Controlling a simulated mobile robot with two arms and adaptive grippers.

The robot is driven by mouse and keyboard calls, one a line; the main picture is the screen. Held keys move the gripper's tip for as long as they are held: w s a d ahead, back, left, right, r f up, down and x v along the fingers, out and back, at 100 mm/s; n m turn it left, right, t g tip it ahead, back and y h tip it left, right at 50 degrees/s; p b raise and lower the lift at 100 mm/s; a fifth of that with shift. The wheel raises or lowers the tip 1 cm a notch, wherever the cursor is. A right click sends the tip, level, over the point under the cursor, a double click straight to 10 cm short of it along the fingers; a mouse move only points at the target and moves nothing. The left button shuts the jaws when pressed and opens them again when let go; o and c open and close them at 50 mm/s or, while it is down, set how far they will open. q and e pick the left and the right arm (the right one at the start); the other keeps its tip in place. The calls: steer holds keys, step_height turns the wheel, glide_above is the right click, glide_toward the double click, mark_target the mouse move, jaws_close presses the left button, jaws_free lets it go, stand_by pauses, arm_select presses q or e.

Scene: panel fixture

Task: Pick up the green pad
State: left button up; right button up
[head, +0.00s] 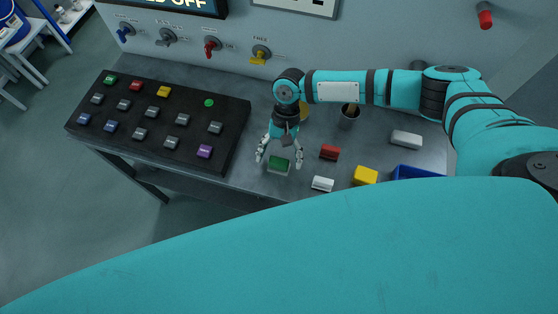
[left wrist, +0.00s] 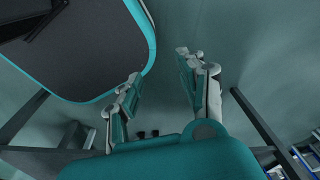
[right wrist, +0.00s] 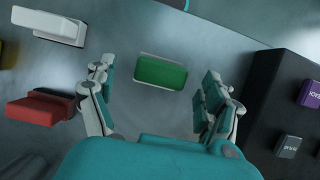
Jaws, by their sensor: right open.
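The green pad (head: 279,165) lies on the grey table near its front edge, with a pale base under its green top. In the right wrist view the green pad (right wrist: 161,72) lies between and beyond the fingertips, not touched by them. My right gripper (head: 279,158) is open and points down over the pad; its two fingers also show in the right wrist view (right wrist: 160,95). My left gripper (left wrist: 165,75) shows only in the left wrist view, open and empty, away from the table top.
A red block (head: 329,152), a white block (head: 322,184) and a yellow block (head: 365,176) lie right of the pad. A black button panel (head: 160,120) stands to its left.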

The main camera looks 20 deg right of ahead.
mark_target(279, 161)
steer(key=shift+s+a+f, duration=0.15)
steer(key=shift+s+f, duration=0.1)
steer(key=shift+f, duration=0.3)
steer(key=shift+s+a+f, duration=0.1)
steer(key=shift+s+f, duration=0.05)
steer(key=shift+f, duration=0.3)
steer(key=c, duration=1.3)
arm_select(q)
steer(key=shift+s+f+b, duration=0.45)
steer(key=shift+s+b, duration=0.2)
steer(key=shift+s, duration=0.1)
arm_select(e)
step_height(279, 161, up, 10)
steer(key=shift+r, duration=0.1)
